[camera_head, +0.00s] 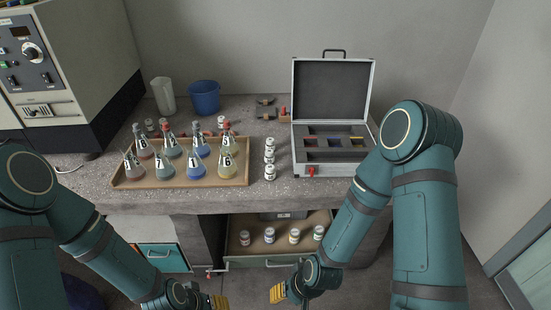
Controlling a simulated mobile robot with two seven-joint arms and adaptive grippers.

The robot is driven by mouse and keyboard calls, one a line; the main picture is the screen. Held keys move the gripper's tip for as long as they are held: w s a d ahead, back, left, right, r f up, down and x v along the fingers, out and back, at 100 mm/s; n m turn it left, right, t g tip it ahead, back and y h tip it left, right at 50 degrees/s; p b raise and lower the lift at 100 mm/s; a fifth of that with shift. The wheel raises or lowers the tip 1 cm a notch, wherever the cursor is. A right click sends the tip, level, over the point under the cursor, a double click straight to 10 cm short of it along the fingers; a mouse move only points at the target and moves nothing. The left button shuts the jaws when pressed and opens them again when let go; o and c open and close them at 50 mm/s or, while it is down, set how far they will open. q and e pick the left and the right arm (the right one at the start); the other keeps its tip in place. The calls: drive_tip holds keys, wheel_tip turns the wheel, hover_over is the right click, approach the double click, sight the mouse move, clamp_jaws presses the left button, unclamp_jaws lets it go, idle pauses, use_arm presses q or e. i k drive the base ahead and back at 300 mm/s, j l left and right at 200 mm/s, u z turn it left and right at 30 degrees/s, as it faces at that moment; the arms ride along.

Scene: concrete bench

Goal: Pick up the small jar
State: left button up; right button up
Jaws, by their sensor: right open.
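Several small white-lidded jars stand upright in the open drawer (275,262) under the bench, such as the jar (269,235) and the jar (294,236). More small jars stand in a row on the bench beside the case, such as the front jar (270,172). I cannot tell which one the task means. My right gripper (281,294) is open and empty, low in front of the drawer, apart from the jars. My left gripper (218,302) is at the bottom edge, left of the right one; its fingers are partly cut off, so its opening cannot be told.
An open silver case (300,125) stands at the right of the bench. A wooden tray (240,182) of numbered flasks stands left of it. A blue bucket (204,97) and a clear beaker (163,95) are behind. A control cabinet (85,60) fills the left.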

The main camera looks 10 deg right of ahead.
sight(270, 173)
drive_tip(key=i+l+u, duration=0.1)
drive_tip(key=l, duration=0.3)
drive_tip(key=i+l, duration=0.1)
drive_tip(key=l, duration=0.35)
drive_tip(key=i+l+u, duration=0.15)
drive_tip(key=l, duration=0.25)
drive_tip(key=k, duration=0.05)
